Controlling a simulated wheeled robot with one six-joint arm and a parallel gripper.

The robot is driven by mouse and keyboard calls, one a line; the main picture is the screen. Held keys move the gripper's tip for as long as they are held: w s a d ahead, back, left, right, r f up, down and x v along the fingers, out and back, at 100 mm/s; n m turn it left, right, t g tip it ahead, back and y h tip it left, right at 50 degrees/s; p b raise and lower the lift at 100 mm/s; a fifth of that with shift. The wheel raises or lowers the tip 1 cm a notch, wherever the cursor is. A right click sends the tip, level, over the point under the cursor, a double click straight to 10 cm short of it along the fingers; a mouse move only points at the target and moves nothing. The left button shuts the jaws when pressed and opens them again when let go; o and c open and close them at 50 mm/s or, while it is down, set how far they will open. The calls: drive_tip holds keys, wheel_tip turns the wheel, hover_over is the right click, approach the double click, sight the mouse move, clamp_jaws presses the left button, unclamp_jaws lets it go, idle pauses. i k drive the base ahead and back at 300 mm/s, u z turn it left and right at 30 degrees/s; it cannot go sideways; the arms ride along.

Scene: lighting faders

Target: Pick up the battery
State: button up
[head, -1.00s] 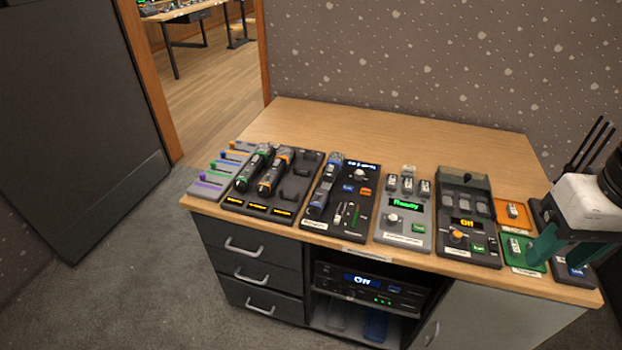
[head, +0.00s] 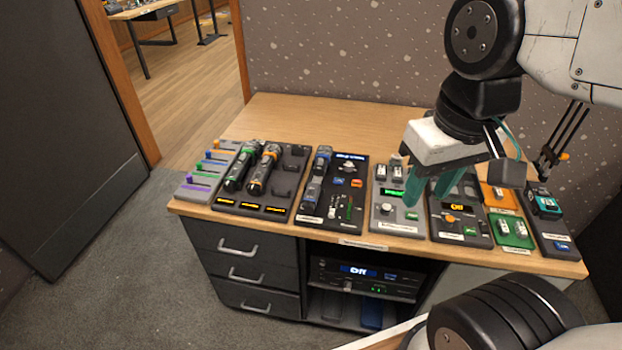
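Several small grey batteries show in the head view. Some sit in the grey charger with the green display (head: 388,211), where one battery (head: 380,171) shows at its back left. A battery (head: 498,193) lies on the orange tray (head: 492,207), and another battery (head: 503,227) on the green tray (head: 510,241). I cannot tell which one the task means. My gripper (head: 428,193) hangs over the right part of the charger and the dark unit beside it. Its two teal fingers point down and are apart, with no object visible between them. They hide part of the charger.
The back of the desk (head: 330,110) is clear.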

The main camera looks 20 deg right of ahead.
sight(522, 233)
drive_tip(key=z, duration=1.55)
